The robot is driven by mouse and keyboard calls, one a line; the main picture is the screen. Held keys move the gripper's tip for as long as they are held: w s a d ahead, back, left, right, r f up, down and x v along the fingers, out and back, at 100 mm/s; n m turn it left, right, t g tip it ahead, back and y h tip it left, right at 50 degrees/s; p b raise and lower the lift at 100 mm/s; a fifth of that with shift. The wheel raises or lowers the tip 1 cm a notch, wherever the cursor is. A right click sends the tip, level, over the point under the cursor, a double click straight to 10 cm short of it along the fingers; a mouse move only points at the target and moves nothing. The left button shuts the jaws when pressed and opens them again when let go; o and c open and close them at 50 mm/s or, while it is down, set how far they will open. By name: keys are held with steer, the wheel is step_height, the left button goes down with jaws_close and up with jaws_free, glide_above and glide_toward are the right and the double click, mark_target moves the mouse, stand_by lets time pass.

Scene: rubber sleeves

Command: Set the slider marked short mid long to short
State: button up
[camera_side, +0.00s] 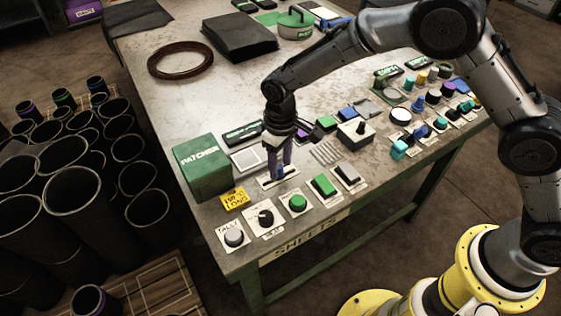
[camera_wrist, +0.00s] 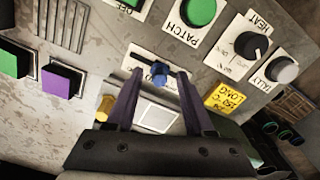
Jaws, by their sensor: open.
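The slider is a pale plate with a dark slot and a blue knob, seen in the wrist view (camera_wrist: 155,74). Its plate shows in the side view (camera_side: 292,170) near the table's front left. My gripper (camera_side: 281,174) points down over the slider plate. In the wrist view the open fingers (camera_wrist: 159,74) stand either side of the blue knob, with gaps visible. I cannot tell which mark the knob is at.
A green PATCHER box (camera_side: 203,168) stands left of the slider. A green button (camera_side: 298,203), a black dial (camera_side: 265,217) and a grey button (camera_side: 233,237) line the front edge. A grey box with a knob (camera_side: 357,134) stands to the right. A framed pale panel (camera_side: 248,159) lies behind.

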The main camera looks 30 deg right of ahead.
jaws_close()
stand_by(1.4)
